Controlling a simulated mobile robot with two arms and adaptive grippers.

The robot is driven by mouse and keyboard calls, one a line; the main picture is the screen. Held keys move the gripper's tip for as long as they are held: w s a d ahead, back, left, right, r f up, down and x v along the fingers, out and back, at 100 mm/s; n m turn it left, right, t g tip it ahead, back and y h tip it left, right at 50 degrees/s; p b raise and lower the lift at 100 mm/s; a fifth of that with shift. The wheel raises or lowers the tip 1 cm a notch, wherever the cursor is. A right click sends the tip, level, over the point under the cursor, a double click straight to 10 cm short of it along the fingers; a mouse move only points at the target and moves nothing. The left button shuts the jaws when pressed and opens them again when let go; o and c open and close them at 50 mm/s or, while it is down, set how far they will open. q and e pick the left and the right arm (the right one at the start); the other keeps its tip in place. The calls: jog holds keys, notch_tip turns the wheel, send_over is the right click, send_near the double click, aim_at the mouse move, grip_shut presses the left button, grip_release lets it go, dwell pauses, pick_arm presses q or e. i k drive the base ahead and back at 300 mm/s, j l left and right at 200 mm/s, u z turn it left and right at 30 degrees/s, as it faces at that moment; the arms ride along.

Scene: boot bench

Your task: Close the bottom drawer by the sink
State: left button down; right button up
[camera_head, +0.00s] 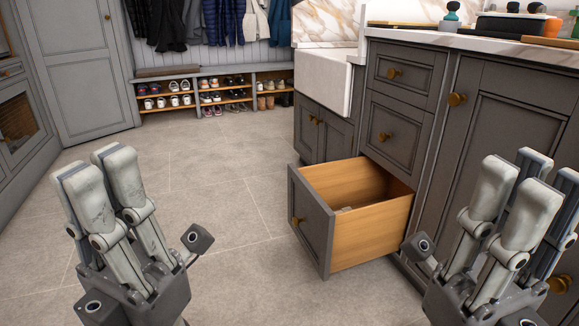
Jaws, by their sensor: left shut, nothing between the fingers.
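The bottom drawer (311,225) by the sink is pulled well out of the grey cabinet. Its grey front with a round brass knob faces left, and its wooden box is open on top. A small pale thing lies inside, too little shown to name. The white sink (322,80) stands behind and above it. My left gripper (97,166) is shut and empty, left of the drawer and apart from it. My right gripper (529,186) is in front of the cabinet at the right, its finger pairs apart, with nothing seen between them.
Two shut drawers (393,137) are above the open one, and a cabinet door (510,110) is to their right. A counter (470,42) with bottles runs above. Shoes fill a bench (197,94) at the back. The tiled floor (220,185) left of the drawer is clear.

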aim_at(382, 204)
jog(key=i+j+z, duration=0.6)
jog(key=i+j, duration=0.3)
jog(key=i+j+z, duration=0.35)
jog(key=j, duration=0.35)
